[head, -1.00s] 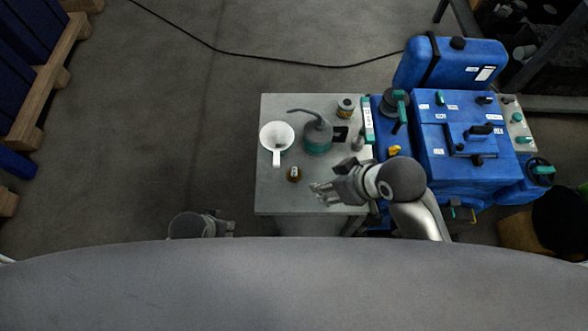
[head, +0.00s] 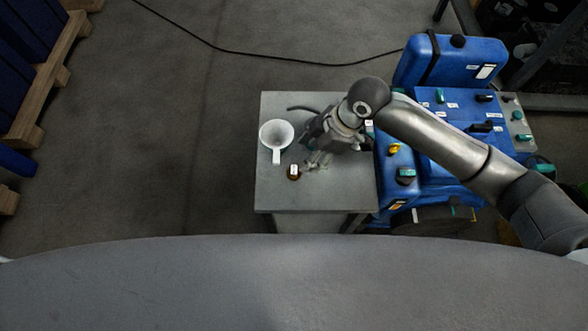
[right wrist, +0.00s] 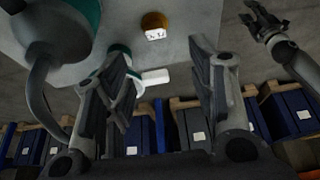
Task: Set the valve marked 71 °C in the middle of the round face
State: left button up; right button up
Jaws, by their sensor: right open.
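The valve (head: 293,173) is a small brass-brown piece with a white label, standing on the grey table near its front left. In the right wrist view the valve (right wrist: 153,24) shows beyond my open fingers; its label print is too small to read. My right gripper (head: 314,164) is open and empty, just right of the valve and apart from it. Its two fingers also frame the right wrist view (right wrist: 155,78). My left gripper (right wrist: 264,20) shows small at that view's upper right; its jaw opening is unclear. I cannot make out the round face.
The blue engine (head: 425,125) adjoins the table's right side.

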send_near(292, 169)
jog(key=x, duration=0.2)
jog(key=shift+s+f, duration=0.25)
jog(key=shift+f, duration=0.05)
jog(key=shift+w+x, duration=0.1)
jog(key=shift+x, duration=1.45)
jog(key=shift+w+x, duration=0.15)
jog(key=shift+x, duration=1.45)
jog(key=shift+c, duration=0.4)
jog(key=shift+r, duration=0.1)
grip_shut()
